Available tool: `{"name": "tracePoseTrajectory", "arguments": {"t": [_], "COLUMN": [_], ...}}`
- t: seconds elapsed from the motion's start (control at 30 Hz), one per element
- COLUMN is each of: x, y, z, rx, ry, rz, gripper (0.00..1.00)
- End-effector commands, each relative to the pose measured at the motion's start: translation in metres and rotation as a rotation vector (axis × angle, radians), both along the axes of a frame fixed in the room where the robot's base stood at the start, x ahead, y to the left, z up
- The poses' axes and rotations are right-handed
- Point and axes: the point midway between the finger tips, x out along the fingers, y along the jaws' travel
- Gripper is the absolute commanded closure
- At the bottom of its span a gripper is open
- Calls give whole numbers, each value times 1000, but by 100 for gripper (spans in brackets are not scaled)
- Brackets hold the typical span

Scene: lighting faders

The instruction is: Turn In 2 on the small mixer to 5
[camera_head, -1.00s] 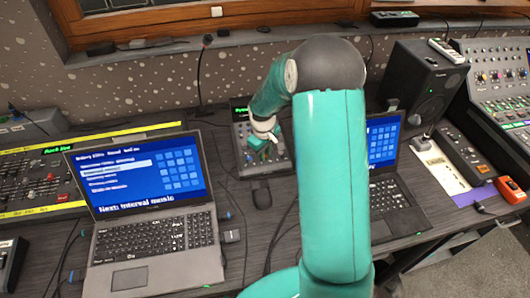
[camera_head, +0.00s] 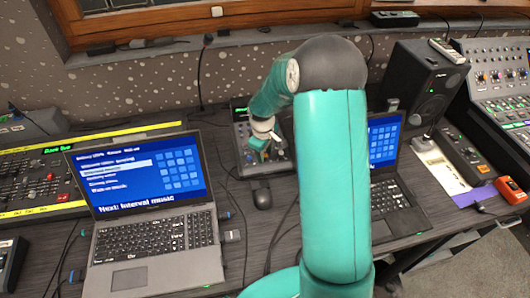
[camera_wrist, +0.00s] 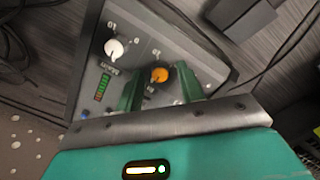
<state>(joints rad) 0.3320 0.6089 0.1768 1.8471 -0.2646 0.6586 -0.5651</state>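The small mixer (camera_head: 240,130) lies on the desk between the two laptops, partly hidden by my arm. In the wrist view its dark panel (camera_wrist: 185,38) shows a white knob (camera_wrist: 114,48) marked Main and an orange knob (camera_wrist: 160,74) with a label starting "In"; its number is too blurred to read. My gripper (camera_wrist: 159,86) is open, with its green fingers on either side of the orange knob and small gaps to it. I cannot tell how far down the fingertips reach. The gripper (camera_head: 259,146) hides part of the panel in the head view.
A large laptop (camera_head: 150,240) stands left of the mixer and another laptop (camera_head: 388,195) stands right, behind my arm. A mouse (camera_head: 262,197) lies just in front of the mixer. A speaker (camera_head: 420,88) stands at the right. Cables run over the desk.

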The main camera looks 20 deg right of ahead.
Motion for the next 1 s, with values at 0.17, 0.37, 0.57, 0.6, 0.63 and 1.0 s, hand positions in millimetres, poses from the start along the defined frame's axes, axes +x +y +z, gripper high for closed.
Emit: {"name": "tracePoseTrajectory", "arguments": {"t": [0.17,0.37,0.57,0.6,0.63,1.0], "x": [0,-1,-1,-1,-1,-5], "y": [0,0,2,2,3,8], "z": [0,4,34,43,49,123], "rx": [0,-1,-2,-2,-2,-1], "ry": [1,2,-3,-3,-3,-1], "rz": [-1,-1,-1,-2,-2,-1], "gripper": [59,59,59,59,59,59]}}
